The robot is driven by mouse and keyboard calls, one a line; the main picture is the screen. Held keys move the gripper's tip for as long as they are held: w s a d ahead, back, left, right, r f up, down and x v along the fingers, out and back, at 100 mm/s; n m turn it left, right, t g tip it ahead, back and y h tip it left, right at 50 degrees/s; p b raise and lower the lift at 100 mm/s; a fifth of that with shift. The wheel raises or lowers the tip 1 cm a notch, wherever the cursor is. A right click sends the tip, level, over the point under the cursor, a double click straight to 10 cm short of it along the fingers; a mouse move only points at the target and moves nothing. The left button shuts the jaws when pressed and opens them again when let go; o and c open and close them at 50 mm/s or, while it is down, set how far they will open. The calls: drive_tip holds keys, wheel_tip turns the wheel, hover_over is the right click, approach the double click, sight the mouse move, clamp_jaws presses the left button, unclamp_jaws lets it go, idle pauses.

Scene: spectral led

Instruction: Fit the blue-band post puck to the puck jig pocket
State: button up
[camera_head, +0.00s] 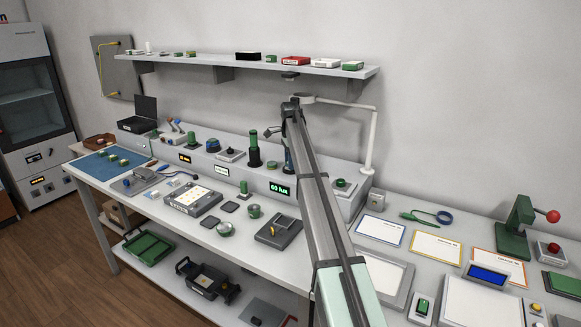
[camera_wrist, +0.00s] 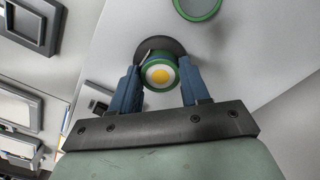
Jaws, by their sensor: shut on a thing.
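My gripper (camera_wrist: 160,76) shows in the wrist view with its blue fingers shut on a round green-rimmed puck (camera_wrist: 158,75). The puck has a white ring and a yellow centre on the face toward the camera. In the head view my gripper (camera_head: 288,160) is above the raised back ledge, mostly hidden behind my arm.
A white lamp arm (camera_head: 371,140) rises to the right. A shelf (camera_head: 250,62) hangs above.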

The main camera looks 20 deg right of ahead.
drive_tip(key=shift+c, duration=0.6)
wheel_tip(320, 180, up, 4)
drive_tip(key=shift+f, duration=0.1)
drive_tip(key=s+a, duration=1.2)
drive_tip(key=shift+s+a+f, duration=0.15)
drive_tip(key=shift+s+a, duration=0.25)
drive_tip(key=o, duration=0.5)
drive_tip(key=c, duration=0.5)
